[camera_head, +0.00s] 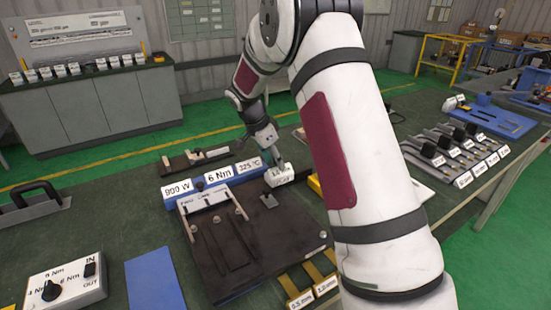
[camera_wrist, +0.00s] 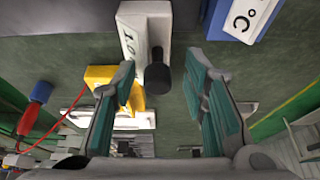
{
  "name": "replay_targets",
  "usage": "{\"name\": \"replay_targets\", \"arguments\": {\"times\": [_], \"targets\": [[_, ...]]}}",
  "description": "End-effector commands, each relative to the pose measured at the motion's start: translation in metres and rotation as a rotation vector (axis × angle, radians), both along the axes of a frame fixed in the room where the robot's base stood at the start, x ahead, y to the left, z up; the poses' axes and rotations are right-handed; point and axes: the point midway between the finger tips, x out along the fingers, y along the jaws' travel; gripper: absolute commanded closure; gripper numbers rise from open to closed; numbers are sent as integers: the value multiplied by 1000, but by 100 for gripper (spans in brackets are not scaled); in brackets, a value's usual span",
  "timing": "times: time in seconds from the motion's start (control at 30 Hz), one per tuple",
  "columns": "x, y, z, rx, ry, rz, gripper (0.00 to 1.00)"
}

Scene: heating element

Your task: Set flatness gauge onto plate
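A white labelled block (camera_head: 279,176) stands at the back right of the dark plate (camera_head: 215,262). It appears to be the flatness gauge, but its label is only partly readable. In the wrist view the white block (camera_wrist: 146,28) has a black knob (camera_wrist: 157,80) pointing towards the camera. My gripper (camera_wrist: 165,88) is open, its teal-padded fingers on either side of the knob with gaps to both. In the head view my gripper (camera_head: 272,152) is just above and behind the block. The plate lies flat, with slots and a small grey piece (camera_head: 267,200) at its back right.
Blue-and-white signs (camera_head: 212,178) stand behind the plate. A white slotted bracket (camera_head: 203,198) is at its back left. A control box (camera_head: 65,283) and blue pad (camera_head: 154,280) lie left. Labelled yellow strips (camera_head: 290,287) lie in front. Several black-handled tools (camera_head: 450,148) are at right.

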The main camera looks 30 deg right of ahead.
Motion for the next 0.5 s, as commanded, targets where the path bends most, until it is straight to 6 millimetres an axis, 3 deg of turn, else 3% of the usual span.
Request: {"name": "replay_targets", "arguments": {"times": [0.27, 0.5], "targets": [[0, 5, 16, -3, -1, -1, 60], [-1, 25, 61, -2, -3, 1, 60]]}}
